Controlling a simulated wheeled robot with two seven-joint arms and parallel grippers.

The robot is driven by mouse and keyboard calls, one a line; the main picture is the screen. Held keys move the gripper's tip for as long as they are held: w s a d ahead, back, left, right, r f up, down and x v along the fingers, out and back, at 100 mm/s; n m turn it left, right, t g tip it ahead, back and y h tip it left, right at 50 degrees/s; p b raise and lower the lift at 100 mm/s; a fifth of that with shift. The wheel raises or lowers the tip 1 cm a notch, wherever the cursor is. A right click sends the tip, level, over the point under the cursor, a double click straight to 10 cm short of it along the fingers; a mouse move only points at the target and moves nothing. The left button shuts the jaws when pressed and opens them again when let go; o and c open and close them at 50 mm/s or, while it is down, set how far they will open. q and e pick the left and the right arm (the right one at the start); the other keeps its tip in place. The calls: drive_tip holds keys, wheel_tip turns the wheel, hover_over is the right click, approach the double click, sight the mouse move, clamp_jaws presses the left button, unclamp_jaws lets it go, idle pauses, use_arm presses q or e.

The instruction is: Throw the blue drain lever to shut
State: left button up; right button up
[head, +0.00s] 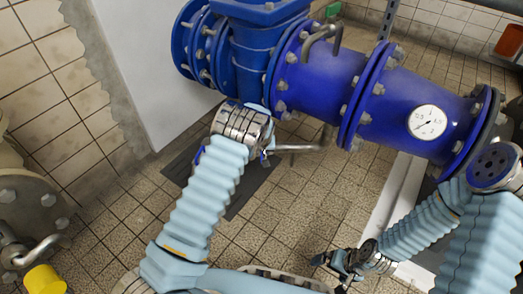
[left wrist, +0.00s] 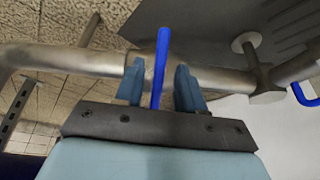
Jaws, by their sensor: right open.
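The blue drain lever (left wrist: 161,60) is a slim blue rod in the left wrist view. It stands between the two fingers of my left gripper (left wrist: 158,78), with small gaps on both sides. The fingers are apart and not closed on it. A bare metal pipe (left wrist: 60,56) runs across behind the lever. In the head view my left gripper (head: 268,156) is mostly hidden by its wrist, beside the metal drain pipe (head: 300,148) below the big blue pipe. My right gripper (head: 338,264) is open and empty, low over the floor at the bottom.
The large blue flanged pipe (head: 325,85) with a round gauge (head: 427,122) fills the upper right. A dark floor plate (head: 245,200) lies under my left wrist. A grey flange (head: 30,205) and a yellow part (head: 45,280) are at lower left. Tiled floor between is clear.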

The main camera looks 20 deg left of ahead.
use_arm(q)
drive_tip(key=p+v, duration=0.2)
drive_tip(key=v, duration=1.2)
drive_tip(key=shift+f, duration=0.15)
drive_tip(key=s+f+g+h+p, duration=0.2)
drive_tip(key=s+f+p, duration=0.45)
drive_tip(key=s, duration=0.75)
drive_tip(key=s+d+r+h+p, duration=0.1)
drive_tip(key=s+d, duration=0.2)
drive_tip(key=s, duration=0.6)
drive_tip(key=s+d+r+g+h+p, duration=0.1)
drive_tip(key=s+d+h+p, duration=0.1)
drive_tip(key=s, duration=0.7)
drive_tip(key=shift+s+d+r+m+p, duration=0.15)
drive_tip(key=shift+s+d+m+p, duration=0.2)
drive_tip(key=shift+d, duration=0.35)
